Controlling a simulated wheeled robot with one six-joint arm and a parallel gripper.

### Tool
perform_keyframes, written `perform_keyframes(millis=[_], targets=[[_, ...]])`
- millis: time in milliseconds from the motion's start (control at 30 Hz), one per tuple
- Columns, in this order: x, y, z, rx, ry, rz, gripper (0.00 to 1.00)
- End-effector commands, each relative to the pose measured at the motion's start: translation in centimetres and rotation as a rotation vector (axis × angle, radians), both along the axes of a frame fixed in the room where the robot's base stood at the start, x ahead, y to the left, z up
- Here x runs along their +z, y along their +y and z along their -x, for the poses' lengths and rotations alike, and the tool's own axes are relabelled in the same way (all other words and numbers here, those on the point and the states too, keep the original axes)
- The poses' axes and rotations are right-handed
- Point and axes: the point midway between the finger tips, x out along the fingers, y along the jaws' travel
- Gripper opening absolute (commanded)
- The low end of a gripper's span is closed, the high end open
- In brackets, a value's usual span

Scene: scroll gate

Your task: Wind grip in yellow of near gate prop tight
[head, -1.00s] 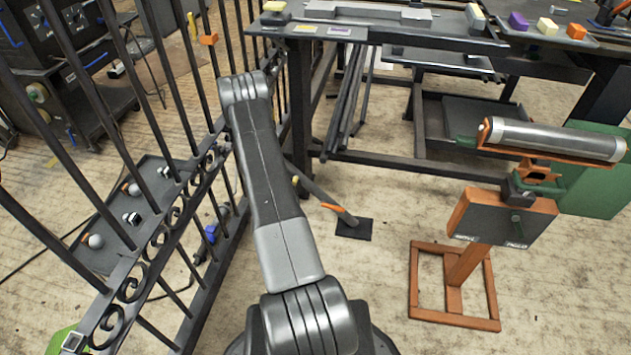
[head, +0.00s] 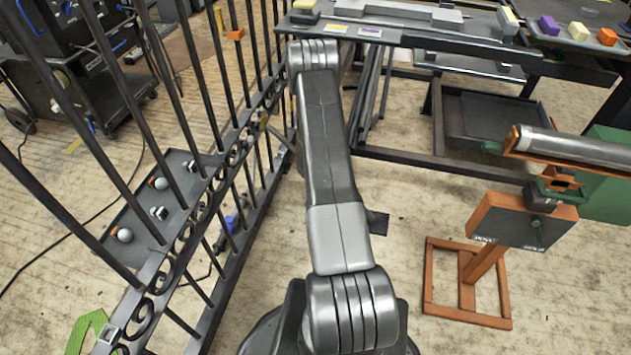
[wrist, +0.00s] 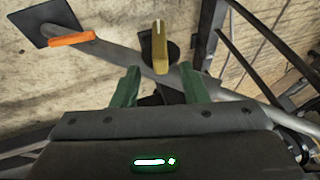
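In the wrist view, the yellow grip (wrist: 160,48) is a short upright bar on a dark collar, set on the grey tube of the gate prop (wrist: 117,57). The tube has an orange band and a dark foot plate at upper left. My gripper (wrist: 158,84) has two green fingers spread apart, with nothing held between them. The yellow grip stands just beyond the fingertips, roughly centred between them, apparently untouched. In the head view, my arm hides the grip and my gripper; only the prop's dark foot plate (head: 377,222) shows beside the arm.
The black barred gate (head: 190,225) with scrollwork runs along the left of my arm. A dark workbench (head: 400,38) stands ahead. An orange stand (head: 470,265) holding a metal roller (head: 575,148) is at right. Floor between arm and stand is clear.

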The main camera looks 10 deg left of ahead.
Motion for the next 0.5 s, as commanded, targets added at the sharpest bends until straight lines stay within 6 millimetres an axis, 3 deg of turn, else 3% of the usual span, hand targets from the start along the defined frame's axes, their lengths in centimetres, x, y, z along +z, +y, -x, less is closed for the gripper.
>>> perform_keyframes(millis=[33,200,500], targets=[[-1.5,0.2,-0.4,0.001,0.001,0.000,0.40],[-4.6,1.1,-1.9,0.001,0.000,-0.001,0.40],[-7.9,1.9,-3.4,-0.001,-0.001,-0.001,0.40]])
